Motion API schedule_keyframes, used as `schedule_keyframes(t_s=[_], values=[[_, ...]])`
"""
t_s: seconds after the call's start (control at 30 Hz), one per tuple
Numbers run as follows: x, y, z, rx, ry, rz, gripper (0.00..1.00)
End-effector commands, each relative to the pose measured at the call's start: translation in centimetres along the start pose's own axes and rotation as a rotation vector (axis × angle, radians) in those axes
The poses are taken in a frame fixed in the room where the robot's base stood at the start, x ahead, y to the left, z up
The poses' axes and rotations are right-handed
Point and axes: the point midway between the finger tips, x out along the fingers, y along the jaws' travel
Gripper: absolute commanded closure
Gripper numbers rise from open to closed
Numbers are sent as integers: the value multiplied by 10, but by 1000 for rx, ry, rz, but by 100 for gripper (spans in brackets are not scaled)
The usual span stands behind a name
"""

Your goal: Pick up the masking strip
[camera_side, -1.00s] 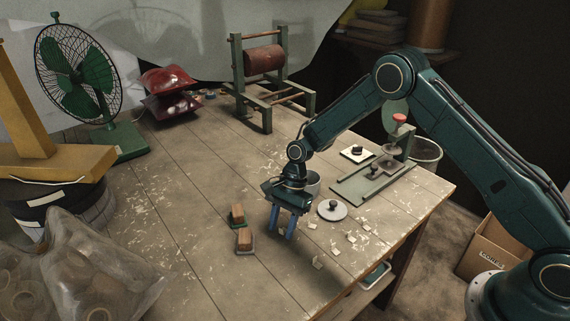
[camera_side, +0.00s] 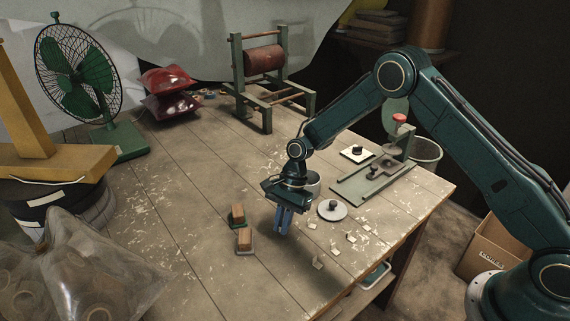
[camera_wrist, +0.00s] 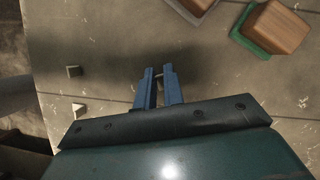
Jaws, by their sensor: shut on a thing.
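My gripper (camera_side: 282,232) points down at the bench, with its blue fingers close together. It also shows in the wrist view (camera_wrist: 159,74). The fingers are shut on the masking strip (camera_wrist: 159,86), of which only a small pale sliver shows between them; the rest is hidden. In the side view the strip cannot be made out. The fingertips are at or just above the bench top; I cannot tell whether they touch it.
Several small pale pieces (camera_side: 335,249) lie on the bench to the right. Two wooden blocks on small bases, one green-based (camera_side: 238,212) and one grey-based (camera_side: 244,240), stand left of my gripper. A round grey disc (camera_side: 332,210) with a knob lies close on the right.

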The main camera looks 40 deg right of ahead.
Motion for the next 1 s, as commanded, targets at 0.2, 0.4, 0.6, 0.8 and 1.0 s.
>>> schedule_keyframes(t_s=[0.2, 0.4, 0.6, 0.8, 1.0], values=[[-20, 0, 8, -1, 0, -2, 100], [-52, 0, 21, -1, 1, -3, 100], [-93, -1, 38, -2, 0, -5, 100], [-132, 0, 54, -2, 0, -4, 100], [-161, 0, 66, -2, -1, -2, 100]])
